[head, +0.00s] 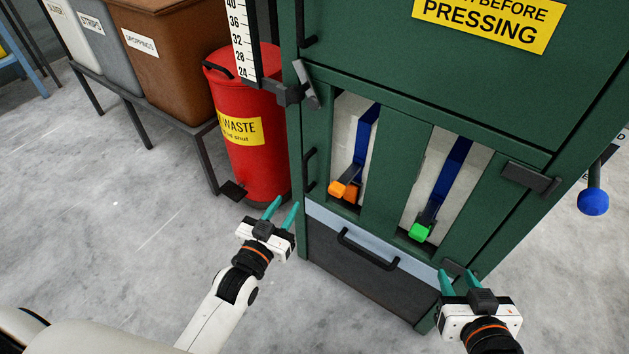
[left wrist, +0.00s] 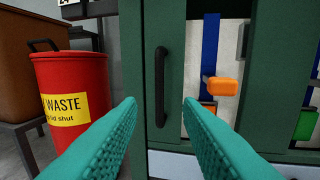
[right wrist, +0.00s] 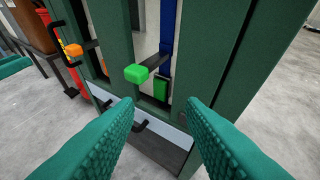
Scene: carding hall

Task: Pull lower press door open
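The lower press door (head: 383,180) is a green framed panel with two tall slots, and it looks shut. Its black vertical handle (head: 309,170) is on the left edge. My left gripper (head: 284,205) is open and empty, in front of and below this handle in the head view. In the left wrist view the handle (left wrist: 160,85) shows between the two teal fingers, apart from them. My right gripper (head: 457,277) is open and empty near the press's lower right. The right wrist view shows the slots beyond its fingers (right wrist: 160,103).
Blue straps with orange (head: 343,189) and green (head: 419,231) ends hang in the slots. A drawer handle (head: 367,250) sits below the door. A red waste bin (head: 250,160) stands close at the press's left.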

